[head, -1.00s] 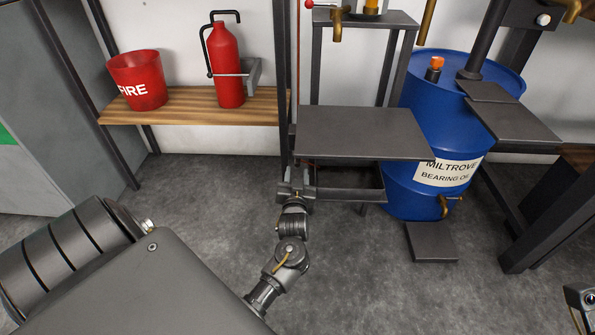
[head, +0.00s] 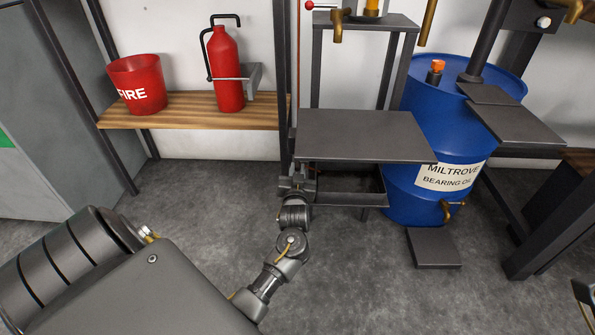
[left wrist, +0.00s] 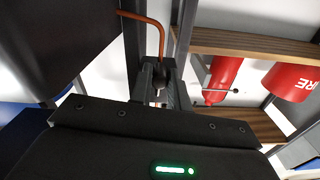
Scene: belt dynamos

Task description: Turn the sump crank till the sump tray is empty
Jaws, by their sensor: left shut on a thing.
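The sump tray (head: 345,199) is a dark, shallow tray under the grey bench top in the head view. The bench top hides much of its inside, so I cannot tell how much it holds. My left gripper (head: 298,183) is at the tray's left end, beside the dark post. In the left wrist view its fingers (left wrist: 158,84) are shut on a small dark grip between them, which looks like the handle of the sump crank (left wrist: 158,88). The crank's arm is hidden in the head view.
The grey bench top (head: 365,135) overhangs the tray. A blue oil drum (head: 410,195) with a brass tap stands to the right, near a low dark block (head: 433,248). A wooden shelf (head: 190,109) holds a red bucket (head: 137,84) and extinguisher (head: 226,70). The front floor is clear.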

